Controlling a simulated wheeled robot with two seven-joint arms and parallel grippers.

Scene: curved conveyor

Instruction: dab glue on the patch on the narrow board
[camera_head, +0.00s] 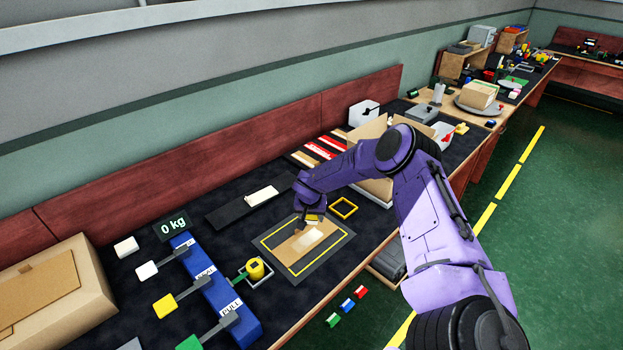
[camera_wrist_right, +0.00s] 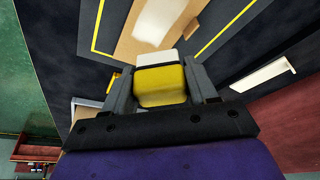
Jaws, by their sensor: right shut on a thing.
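The narrow tan board (camera_head: 288,250) lies on a dark mat (camera_head: 297,275) with a yellow outline. A pale patch (camera_head: 311,239) shows on it. The board (camera_wrist_right: 178,48) and the patch (camera_wrist_right: 158,20) also show in the right wrist view. My right gripper (camera_head: 309,222) is low over the far edge of the board. In its wrist view, the right gripper (camera_wrist_right: 160,78) is shut on a yellow piece (camera_wrist_right: 160,88) with a white end (camera_wrist_right: 157,58) that points toward the board. I cannot tell whether the white end touches anything. My left gripper is out of view.
A yellow cup (camera_head: 255,268) stands left of the mat, near a blue bar (camera_head: 216,290) with levers. A yellow square frame (camera_head: 344,208) lies to the right. A black strip with a white block (camera_head: 261,196) lies behind. A cardboard box (camera_head: 372,185) stands behind my right arm.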

